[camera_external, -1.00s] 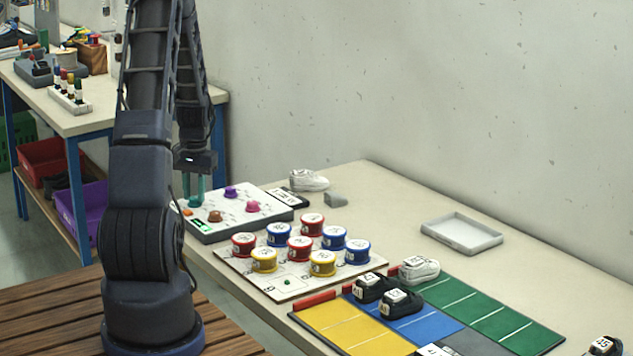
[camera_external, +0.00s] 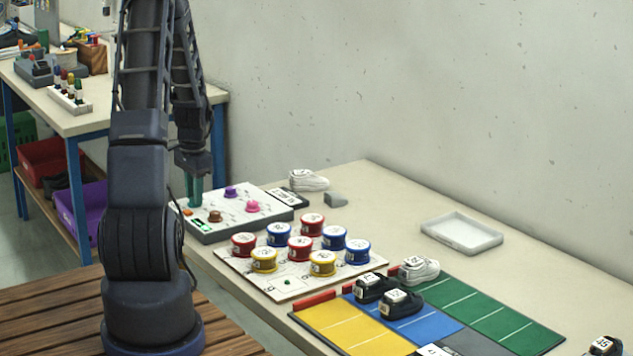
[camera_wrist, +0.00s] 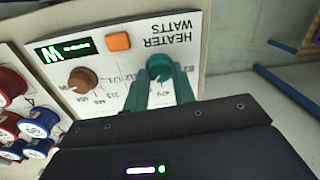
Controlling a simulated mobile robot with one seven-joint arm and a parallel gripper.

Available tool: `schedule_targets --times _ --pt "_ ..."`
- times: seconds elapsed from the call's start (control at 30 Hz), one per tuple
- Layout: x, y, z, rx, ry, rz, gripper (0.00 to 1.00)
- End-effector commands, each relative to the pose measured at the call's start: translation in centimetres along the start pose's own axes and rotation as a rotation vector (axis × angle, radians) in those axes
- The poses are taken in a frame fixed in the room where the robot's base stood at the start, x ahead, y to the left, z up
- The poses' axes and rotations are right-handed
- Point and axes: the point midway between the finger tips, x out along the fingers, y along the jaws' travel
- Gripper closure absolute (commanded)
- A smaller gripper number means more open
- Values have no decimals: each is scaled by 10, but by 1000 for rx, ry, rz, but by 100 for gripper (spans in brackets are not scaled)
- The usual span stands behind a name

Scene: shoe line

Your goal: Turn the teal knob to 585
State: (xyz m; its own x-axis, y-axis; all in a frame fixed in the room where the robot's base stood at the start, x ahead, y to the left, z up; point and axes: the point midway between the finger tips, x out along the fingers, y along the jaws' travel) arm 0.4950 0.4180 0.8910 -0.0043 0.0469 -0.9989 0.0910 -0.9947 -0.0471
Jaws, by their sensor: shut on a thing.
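The teal knob (camera_wrist: 160,68) sits on the white control panel (camera_wrist: 112,92) beside the upside-down label "HEATER WATTS" in the wrist view. A printed number scale rings it, partly hidden, and I cannot read its setting. My gripper (camera_wrist: 162,88) has teal fingers shut on the knob, one on each side. In the external view my gripper (camera_external: 193,188) reaches down to the left end of the panel (camera_external: 232,226), and the knob is hidden there. A small green display (camera_wrist: 66,50) is lit on the panel, its text upside down and too small to read surely.
A brown knob (camera_wrist: 82,80) and an orange button (camera_wrist: 118,41) are close by. Purple (camera_external: 231,192) and pink (camera_external: 253,206) knobs stand further along the panel. Several coloured tins (camera_external: 300,248) stand on a board in front. A white tray (camera_external: 462,233) lies at the right.

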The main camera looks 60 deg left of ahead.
Motion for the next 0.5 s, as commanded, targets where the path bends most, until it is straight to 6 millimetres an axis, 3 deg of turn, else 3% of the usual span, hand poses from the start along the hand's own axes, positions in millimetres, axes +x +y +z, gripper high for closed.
schedule_targets --times 0.37,0.4,0.5 --pt "0 0 0 5 1 -1 97" --pt "0 0 0 4 1 -1 72" --pt "0 0 0 4 1 -1 53"
